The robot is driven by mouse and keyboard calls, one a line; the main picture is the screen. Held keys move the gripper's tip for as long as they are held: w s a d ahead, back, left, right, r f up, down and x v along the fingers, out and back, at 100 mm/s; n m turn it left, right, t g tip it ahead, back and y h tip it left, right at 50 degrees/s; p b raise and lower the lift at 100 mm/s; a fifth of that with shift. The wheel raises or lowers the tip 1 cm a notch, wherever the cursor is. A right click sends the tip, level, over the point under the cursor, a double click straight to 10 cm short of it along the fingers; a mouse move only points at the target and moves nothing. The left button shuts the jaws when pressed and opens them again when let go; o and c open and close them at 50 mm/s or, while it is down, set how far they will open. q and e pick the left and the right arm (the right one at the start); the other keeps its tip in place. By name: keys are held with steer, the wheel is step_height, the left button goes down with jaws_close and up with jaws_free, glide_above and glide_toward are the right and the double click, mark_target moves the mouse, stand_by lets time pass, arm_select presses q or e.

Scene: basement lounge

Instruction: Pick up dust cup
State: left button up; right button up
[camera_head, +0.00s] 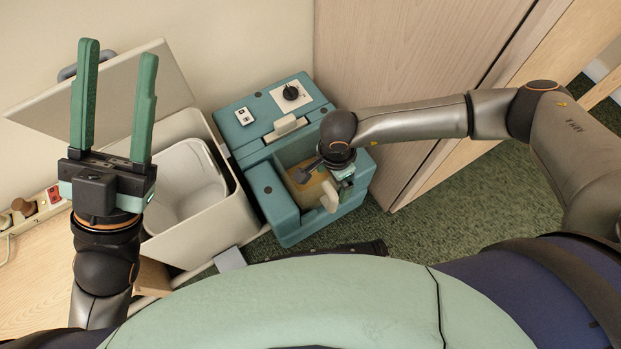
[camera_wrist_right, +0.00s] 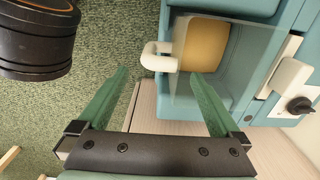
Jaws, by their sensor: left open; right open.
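The dust cup (camera_head: 312,188) is a clear box with tan contents and a cream loop handle, seated in the front recess of a teal machine (camera_head: 279,211). In the right wrist view the dust cup (camera_wrist_right: 204,46) is at the top, its handle sticking out to the left between the directions of my fingertips. My right gripper (camera_wrist_right: 159,74) is open with nothing between its green fingers; in the head view its wrist hides part of the cup. Whether a finger touches the cup, I cannot tell. My left gripper (camera_head: 118,50) is open, empty and pointing up at the left.
A white bin (camera_head: 210,235) with an inner bucket and raised lid stands left of the machine. A wooden panel (camera_head: 400,70) rises behind and right. A power strip (camera_head: 35,208) lies at the far left. Green carpet (camera_head: 450,205) is clear at the right.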

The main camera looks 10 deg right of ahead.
mark_target(331, 190)
step_height(331, 190, down, 6)
steer(key=shift+b, duration=1.1)
steer(key=f+b, duration=0.2)
steer(key=f, duration=0.1)
steer(key=f+b, duration=0.1)
steer(key=f, duration=0.1)
steer(key=shift+w+d+f, duration=0.15)
steer(key=shift+w+d, duration=0.05)
steer(key=shift+w, duration=0.1)
arm_select(q)
step_height(331, 190, down, 7)
steer(key=shift+w+d+r+m+g, duration=0.2)
steer(key=shift+d+m+g, duration=0.1)
steer(key=shift+d, duration=0.15)
arm_select(e)
steer(key=c, duration=1.2)
arm_select(q)
steer(key=shift+a, duration=0.1)
arm_select(e)
steer(key=shift+o, duration=0.2)
steer(key=shift+w+r, duration=0.1)
steer(key=shift+r, duration=0.1)
